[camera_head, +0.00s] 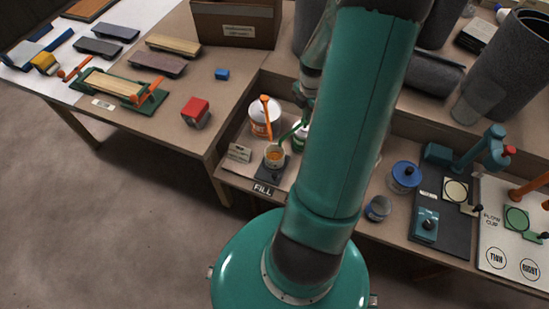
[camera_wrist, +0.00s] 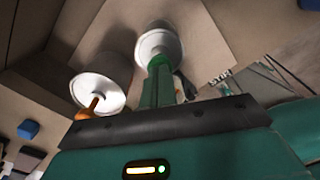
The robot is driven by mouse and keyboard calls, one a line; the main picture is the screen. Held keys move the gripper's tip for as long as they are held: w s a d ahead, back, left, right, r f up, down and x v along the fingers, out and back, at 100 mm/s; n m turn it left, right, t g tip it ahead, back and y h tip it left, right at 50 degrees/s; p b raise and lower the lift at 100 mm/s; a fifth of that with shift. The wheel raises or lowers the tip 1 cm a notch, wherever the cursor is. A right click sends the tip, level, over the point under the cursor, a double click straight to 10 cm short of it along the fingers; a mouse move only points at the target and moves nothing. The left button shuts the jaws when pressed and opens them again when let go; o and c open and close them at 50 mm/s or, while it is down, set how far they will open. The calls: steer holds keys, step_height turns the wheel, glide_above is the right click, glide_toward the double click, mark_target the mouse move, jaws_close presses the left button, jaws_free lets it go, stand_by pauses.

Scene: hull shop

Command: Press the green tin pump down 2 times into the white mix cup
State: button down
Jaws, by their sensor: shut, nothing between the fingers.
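The green tin pump (camera_head: 291,132) stands on a white tin (camera_head: 300,143), with its spout slanting left toward the cup; my arm hides part of the tin. The white mix cup (camera_head: 274,157) sits upright on a dark pad, with orange-brown content showing inside. My gripper (camera_head: 308,104) is shut and empty, close above the green pump; whether it touches is hidden. In the wrist view my shut fingers (camera_wrist: 162,84) point at the green pump top (camera_wrist: 158,62), with the white tin (camera_wrist: 158,41) beyond.
A white tin with an orange pump (camera_head: 265,104) stands just left of the green one. A FILL label (camera_head: 263,189) lies in front of the cup. A blue-lidded tin (camera_head: 404,176) and a small grey tin (camera_head: 377,208) stand to the right. A cardboard box (camera_head: 236,22) is behind.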

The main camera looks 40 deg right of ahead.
steer(key=shift+r, duration=1.45)
step_height(320, 180, up, 6)
stand_by(0.4)
steer(key=shift+a, duration=0.1)
stand_by(0.3)
